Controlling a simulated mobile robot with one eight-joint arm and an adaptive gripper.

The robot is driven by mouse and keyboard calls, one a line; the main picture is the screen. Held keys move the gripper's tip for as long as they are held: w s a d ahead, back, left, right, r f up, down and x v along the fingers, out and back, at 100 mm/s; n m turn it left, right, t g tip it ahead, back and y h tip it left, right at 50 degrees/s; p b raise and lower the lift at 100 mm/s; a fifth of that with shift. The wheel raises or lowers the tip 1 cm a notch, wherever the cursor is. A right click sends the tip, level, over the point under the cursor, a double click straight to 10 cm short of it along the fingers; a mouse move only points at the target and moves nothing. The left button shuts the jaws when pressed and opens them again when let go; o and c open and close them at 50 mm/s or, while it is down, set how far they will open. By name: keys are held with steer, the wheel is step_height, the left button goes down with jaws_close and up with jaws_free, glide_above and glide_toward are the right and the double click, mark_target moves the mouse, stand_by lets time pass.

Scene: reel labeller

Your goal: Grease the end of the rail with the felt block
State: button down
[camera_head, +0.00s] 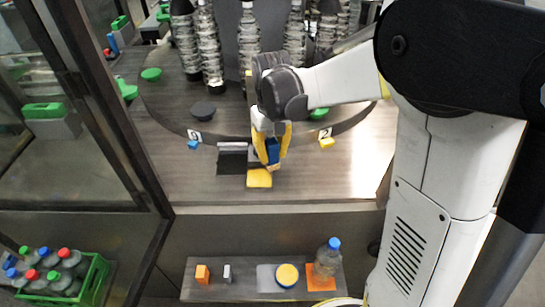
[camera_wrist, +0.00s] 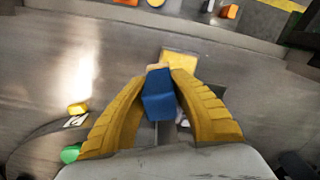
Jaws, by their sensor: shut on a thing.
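My gripper (camera_head: 272,160) is shut on a blue block (camera_head: 273,151), held between its two yellow fingers over the front of the work surface. In the wrist view the blue block (camera_wrist: 159,95) sits between the fingertips (camera_wrist: 165,72), with a small tan edge at its far end, probably felt. A flat yellow square (camera_head: 259,178) lies just beyond the fingertips; it also shows in the wrist view (camera_wrist: 180,57). I cannot tell whether the block touches it. A pale grey bar (camera_head: 232,146), possibly the rail, lies along the back of a dark mat (camera_head: 231,163), left of my gripper.
A round turntable (camera_head: 165,105) with bottle stacks stands behind. Small blue (camera_head: 193,144) and yellow (camera_head: 327,143) blocks lie beside labels 1 and 2. A lower shelf (camera_head: 217,291) holds small items and a blue-capped bottle (camera_head: 327,259). A green crate (camera_head: 92,285) is lower left.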

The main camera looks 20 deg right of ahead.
steer(key=shift+r+p, duration=0.6)
steer(key=shift+r, duration=0.65)
steer(key=shift+f, duration=0.1)
